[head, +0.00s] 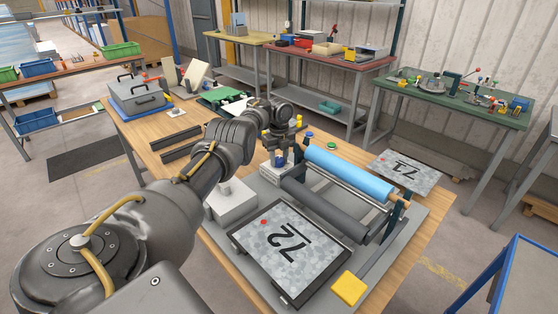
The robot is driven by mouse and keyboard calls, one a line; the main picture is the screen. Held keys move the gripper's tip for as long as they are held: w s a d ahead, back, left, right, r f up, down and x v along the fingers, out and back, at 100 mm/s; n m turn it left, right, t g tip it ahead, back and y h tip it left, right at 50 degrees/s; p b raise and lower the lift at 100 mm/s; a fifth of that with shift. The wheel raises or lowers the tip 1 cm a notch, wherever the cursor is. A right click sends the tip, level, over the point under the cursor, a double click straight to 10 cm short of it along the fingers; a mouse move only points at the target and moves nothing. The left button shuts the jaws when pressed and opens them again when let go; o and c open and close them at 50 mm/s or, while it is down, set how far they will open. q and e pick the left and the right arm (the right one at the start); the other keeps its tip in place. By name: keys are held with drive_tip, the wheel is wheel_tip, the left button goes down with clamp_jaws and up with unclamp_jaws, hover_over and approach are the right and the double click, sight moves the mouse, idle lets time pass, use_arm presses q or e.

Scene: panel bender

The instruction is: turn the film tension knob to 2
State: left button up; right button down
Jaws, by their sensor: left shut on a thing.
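My left arm comes in from the left and reaches over the film machine on the wooden table. My left gripper (277,154) points down at the left end of the machine, beside the blue film roll (350,176). It is shut on the film tension knob, which is mostly hidden by the fingers and small in the picture. The knob's scale and pointer cannot be read. A dark roller (322,208) lies below the blue roll. My right gripper is not in view.
A panel marked 72 (288,248) lies in a dark frame in front, with a yellow block (349,288) at its corner. A panel marked 71 (405,171) lies behind the roll. A white box (232,203) stands left of the rollers. A grey case (138,97) sits at the back left.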

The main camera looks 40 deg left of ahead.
sight(279, 159)
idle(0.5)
use_arm(q)
drive_tip(key=o, duration=1)
wheel_tip(279, 159, up, 11)
drive_tip(key=b, duration=0.1)
